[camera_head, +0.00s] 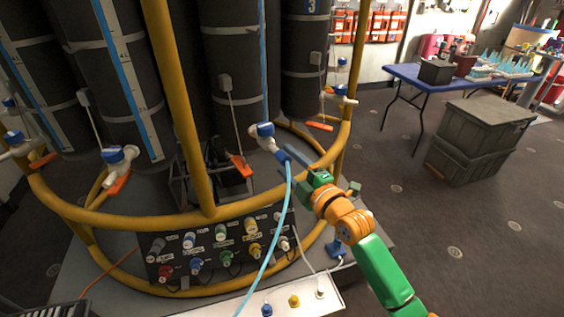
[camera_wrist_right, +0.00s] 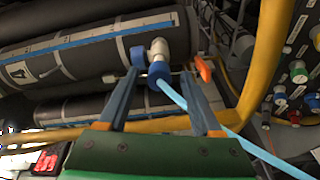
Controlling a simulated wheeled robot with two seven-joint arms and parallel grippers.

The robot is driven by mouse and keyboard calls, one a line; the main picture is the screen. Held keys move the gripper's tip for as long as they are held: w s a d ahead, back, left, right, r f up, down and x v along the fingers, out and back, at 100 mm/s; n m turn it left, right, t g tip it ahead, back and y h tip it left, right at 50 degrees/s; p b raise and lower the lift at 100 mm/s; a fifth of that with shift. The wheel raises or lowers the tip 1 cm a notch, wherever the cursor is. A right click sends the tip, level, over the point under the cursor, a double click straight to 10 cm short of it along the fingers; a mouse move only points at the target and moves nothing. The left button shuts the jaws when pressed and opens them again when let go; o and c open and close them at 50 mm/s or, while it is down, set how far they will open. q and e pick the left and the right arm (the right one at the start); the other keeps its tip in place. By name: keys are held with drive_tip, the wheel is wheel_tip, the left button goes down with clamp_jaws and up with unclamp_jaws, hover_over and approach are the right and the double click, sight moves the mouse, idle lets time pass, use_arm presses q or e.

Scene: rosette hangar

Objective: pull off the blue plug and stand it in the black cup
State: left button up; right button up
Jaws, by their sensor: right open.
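The blue plug (camera_head: 282,156) sits on a white elbow fitting (camera_head: 262,131) low on a dark cylinder, with a light blue hose running down from it. In the right wrist view the blue plug (camera_wrist_right: 158,72) lies between the fingertips. My right gripper (camera_head: 293,156) is open, its two dark blue fingers (camera_wrist_right: 160,80) on either side of the plug and hose. I cannot tell whether either finger touches it. My left gripper is not in view. I cannot pick out the black cup for sure; a black box-like container (camera_head: 436,71) stands on the blue table.
A yellow tube rail (camera_head: 200,190) rings the cylinders close to my right arm. A panel of coloured connectors (camera_head: 215,245) and a white board (camera_head: 285,303) with a few plugs are below. Grey crates (camera_head: 470,145) stand right, beside the blue table (camera_head: 428,84). Floor between is clear.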

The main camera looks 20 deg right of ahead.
drive_tip(key=shift+w+a, duration=0.2)
drive_tip(key=shift+w, duration=0.3)
idle(0.9)
clamp_jaws()
idle(1.5)
